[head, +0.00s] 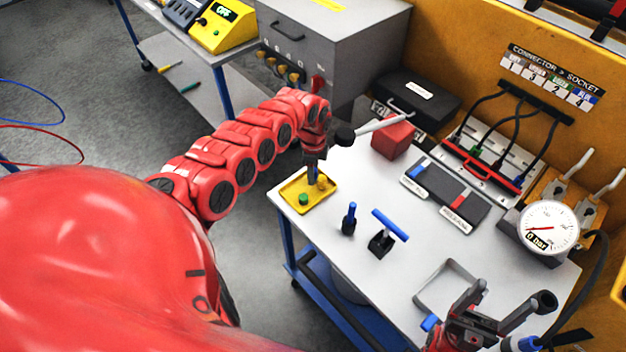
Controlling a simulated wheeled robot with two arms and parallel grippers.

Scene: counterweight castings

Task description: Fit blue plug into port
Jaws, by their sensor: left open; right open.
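A cable panel (512,152) stands at the back right, below a "CONNECTOR > SOCKET" card (553,75). Dark cables run down to it, with small green, red and blue ends; the blue end (526,172) is at the right, and whether it is seated in a port is too small to tell. My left gripper (314,170) is open and points down over the yellow tray (293,205). A dark bluish piece shows at its fingertips; I cannot tell whether it is a plug. My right gripper (474,318) is open at the bottom right, near a small blue piece (430,322).
The tray holds green (303,199) and yellow (321,183) pieces. A blue-topped peg (350,217) and blue T-handle (388,227) stand mid-table. A red block (393,140), black case (418,97), pressure gauge (548,226) and grey frame (432,285) also occupy the table.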

